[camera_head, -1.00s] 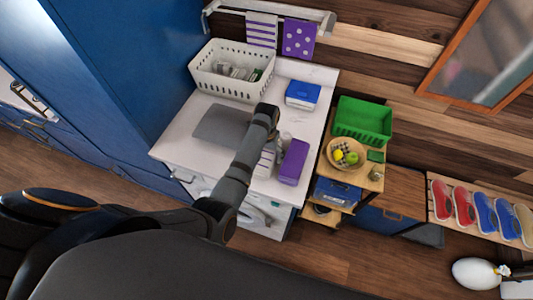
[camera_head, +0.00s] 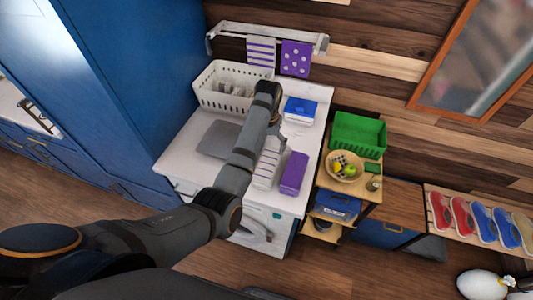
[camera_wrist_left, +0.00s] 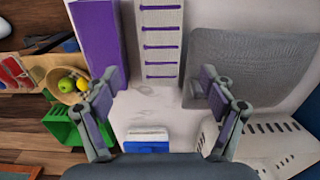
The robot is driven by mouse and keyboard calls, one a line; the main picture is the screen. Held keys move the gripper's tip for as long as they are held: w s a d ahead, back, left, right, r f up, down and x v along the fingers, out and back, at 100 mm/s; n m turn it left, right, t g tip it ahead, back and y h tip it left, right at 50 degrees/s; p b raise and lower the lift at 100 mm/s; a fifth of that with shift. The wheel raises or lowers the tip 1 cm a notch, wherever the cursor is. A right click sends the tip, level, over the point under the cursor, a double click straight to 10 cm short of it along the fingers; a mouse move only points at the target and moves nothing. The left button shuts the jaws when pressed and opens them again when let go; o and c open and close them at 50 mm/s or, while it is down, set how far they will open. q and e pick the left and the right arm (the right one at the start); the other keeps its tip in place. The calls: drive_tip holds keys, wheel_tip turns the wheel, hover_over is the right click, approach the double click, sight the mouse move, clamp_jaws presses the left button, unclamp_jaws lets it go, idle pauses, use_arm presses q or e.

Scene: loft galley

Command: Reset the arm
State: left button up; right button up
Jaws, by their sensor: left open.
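My left arm comes in from the left in the head view and reaches over the white counter (camera_head: 178,160). Its gripper (camera_head: 277,122) is above the counter, mostly hidden behind the wrist. In the left wrist view the gripper (camera_wrist_left: 162,85) is open, its two fingers wide apart with nothing between them. My right gripper is not in view.
A white basket (camera_head: 215,95) and a blue-topped box (camera_head: 300,110) stand at the back of the counter. To the right, a small shelf holds a green crate (camera_head: 358,132) and a fruit bowl (camera_head: 345,175). A tall blue cabinet (camera_head: 130,80) rises on the left.

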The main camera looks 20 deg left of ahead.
use_arm(q)
drive_tip(key=s+a+f, duration=0.2)
drive_tip(key=s+f, duration=0.1)
drive_tip(key=shift+s+a+f, duration=0.15)
drive_tip(key=shift+a+f, duration=0.1)
drive_tip(key=s+a+f+t, duration=0.25)
drive_tip(key=s+a, duration=0.25)
drive_tip(key=s, duration=0.3)
drive_tip(key=s+a+r+t, duration=0.15)
drive_tip(key=s+r, duration=0.25)
drive_tip(key=s, duration=1.1)
wheel_tip(320, 180, down, 31)
drive_tip(key=s+a+g+b, duration=0.1)
drive_tip(key=a+g+b, duration=0.15)
drive_tip(key=b, duration=0.45)
drive_tip(key=s+f+b, duration=0.3)
drive_tip(key=s+f, duration=0.6)
drive_tip(key=f, duration=0.3)
drive_tip(key=s+a+f+b, duration=0.1)
drive_tip(key=s+f+b, duration=0.2)
drive_tip(key=s+f, duration=0.7)
wheel_tip(320, 180, down, 3)
drive_tip(key=shift+s+a+y, duration=0.3)
drive_tip(key=shift+y, duration=0.1)
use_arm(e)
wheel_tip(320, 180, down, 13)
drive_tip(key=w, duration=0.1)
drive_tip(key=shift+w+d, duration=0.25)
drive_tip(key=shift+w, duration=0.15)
